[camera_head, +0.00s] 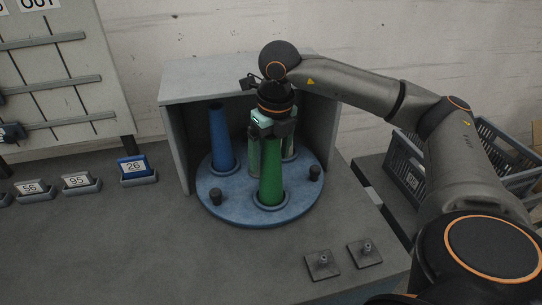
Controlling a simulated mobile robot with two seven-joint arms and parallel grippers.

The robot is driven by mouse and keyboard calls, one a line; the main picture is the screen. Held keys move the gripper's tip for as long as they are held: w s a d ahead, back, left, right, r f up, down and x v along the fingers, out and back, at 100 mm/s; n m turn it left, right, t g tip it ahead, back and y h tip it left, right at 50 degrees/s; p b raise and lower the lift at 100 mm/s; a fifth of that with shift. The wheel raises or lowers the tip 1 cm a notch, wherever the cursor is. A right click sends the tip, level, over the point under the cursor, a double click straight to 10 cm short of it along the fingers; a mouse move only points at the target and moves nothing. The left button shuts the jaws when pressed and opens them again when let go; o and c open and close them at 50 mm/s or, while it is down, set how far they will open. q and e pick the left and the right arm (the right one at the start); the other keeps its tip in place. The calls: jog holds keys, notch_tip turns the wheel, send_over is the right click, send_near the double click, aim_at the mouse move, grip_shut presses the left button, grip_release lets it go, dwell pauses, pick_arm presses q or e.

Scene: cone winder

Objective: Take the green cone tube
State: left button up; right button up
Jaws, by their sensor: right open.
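The green cone tube (271,184) stands upright on the front of a round blue turntable (234,207), its foot in a ring. My right gripper (272,133) is directly above it, pointing down, and hides the tube's top. The jaws are open; I cannot tell whether the fingertips are around the tube's tip or just over it. Paler greenish tubes (254,158) stand behind it, partly hidden by the gripper and the green tube. My left gripper is not in view.
A blue cone tube (221,138) stands at the turntable's left rear. Black knobs (215,196) sit near the rim. A grey housing (177,143) encloses the back and sides. Two small plates with pegs (322,264) lie front right. A crate (407,165) is at right.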

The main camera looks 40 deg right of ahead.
grip_shut()
dwell(0.8)
